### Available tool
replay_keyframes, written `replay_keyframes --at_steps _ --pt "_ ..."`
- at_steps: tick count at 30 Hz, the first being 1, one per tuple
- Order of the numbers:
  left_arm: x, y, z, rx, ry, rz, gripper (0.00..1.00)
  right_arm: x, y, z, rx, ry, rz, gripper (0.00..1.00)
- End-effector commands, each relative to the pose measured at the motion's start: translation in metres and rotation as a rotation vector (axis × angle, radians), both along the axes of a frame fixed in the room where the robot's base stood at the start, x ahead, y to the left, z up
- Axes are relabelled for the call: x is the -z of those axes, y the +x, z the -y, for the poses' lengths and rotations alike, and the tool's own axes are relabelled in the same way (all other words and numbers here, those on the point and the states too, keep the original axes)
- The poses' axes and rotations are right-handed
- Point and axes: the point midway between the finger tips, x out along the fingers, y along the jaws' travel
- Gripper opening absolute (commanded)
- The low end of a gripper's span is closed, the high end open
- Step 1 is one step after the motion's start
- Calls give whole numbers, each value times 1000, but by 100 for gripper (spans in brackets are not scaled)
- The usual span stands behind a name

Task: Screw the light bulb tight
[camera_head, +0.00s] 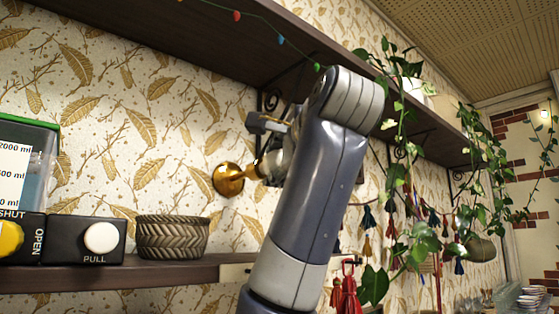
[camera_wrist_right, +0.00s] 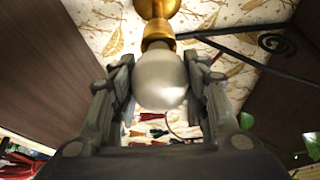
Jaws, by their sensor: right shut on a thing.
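The light bulb (camera_wrist_right: 160,82) is round and whitish, and in the right wrist view its neck sits in a brass socket (camera_wrist_right: 158,40). In the head view the brass wall lamp mount (camera_head: 229,180) stands out from the patterned wall. My right gripper (camera_wrist_right: 160,72) is shut on the bulb, with one finger on each side of it. In the head view my right arm hides most of the gripper and bulb. How far the bulb is screwed in cannot be told. My left gripper is not in view.
A dark upper shelf (camera_head: 180,32) with a scrolled iron bracket (camera_wrist_right: 276,44) is close above the lamp. A lower shelf (camera_head: 180,271) holds a woven bowl (camera_head: 172,238) and a black box with a white knob (camera_head: 101,237). Hanging plants (camera_head: 400,130) and tassels are at right.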

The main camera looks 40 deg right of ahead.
Motion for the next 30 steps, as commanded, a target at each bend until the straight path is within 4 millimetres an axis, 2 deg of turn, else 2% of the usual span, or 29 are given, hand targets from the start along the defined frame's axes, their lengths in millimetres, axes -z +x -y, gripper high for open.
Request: replay_keyframes --at_steps 7,20,21,24,30 --pt "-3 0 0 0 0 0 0 1 0 0 1 60 -8 18" --pt "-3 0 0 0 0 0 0 2 0 0 1 69 -10 18" --pt "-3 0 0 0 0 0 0 2 0 0 1 69 -10 44" --pt "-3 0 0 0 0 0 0 2 0 0 1 69 -10 63" --pt "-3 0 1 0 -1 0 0 1 0 0 0 68 -7 63"
